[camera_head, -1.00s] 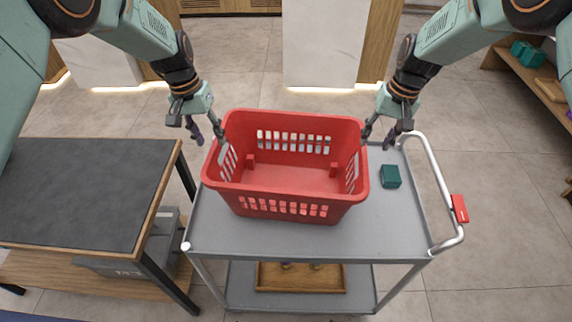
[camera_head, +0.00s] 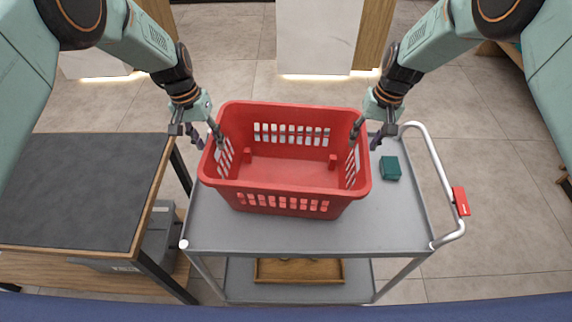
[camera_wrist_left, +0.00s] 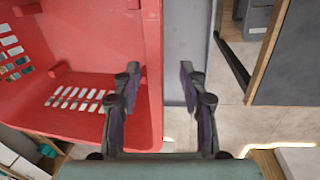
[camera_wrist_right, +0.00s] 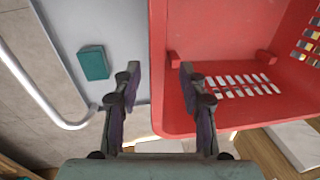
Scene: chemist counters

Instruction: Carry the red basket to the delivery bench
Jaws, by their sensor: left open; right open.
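The empty red basket (camera_head: 288,174) stands upright on a grey cart (camera_head: 250,236), and it fills one side of both the left wrist view (camera_wrist_left: 85,50) and the right wrist view (camera_wrist_right: 215,40). My left gripper (camera_head: 208,141) is open around the basket's left wall, one finger inside and one outside. My right gripper (camera_head: 365,138) is open around the right wall in the same way. Both wrist views show the wall between the spread fingers of the left gripper (camera_wrist_left: 161,70) and the right gripper (camera_wrist_right: 159,70). I cannot tell which surface is the delivery bench.
A small teal box (camera_head: 390,168) lies on the cart right of the basket. The cart's white handle (camera_head: 436,175) with a red part (camera_head: 461,201) is at the right. A dark-topped table (camera_head: 75,190) stands close on the left, its top clear. A wooden tray (camera_head: 298,271) is on the lower shelf.

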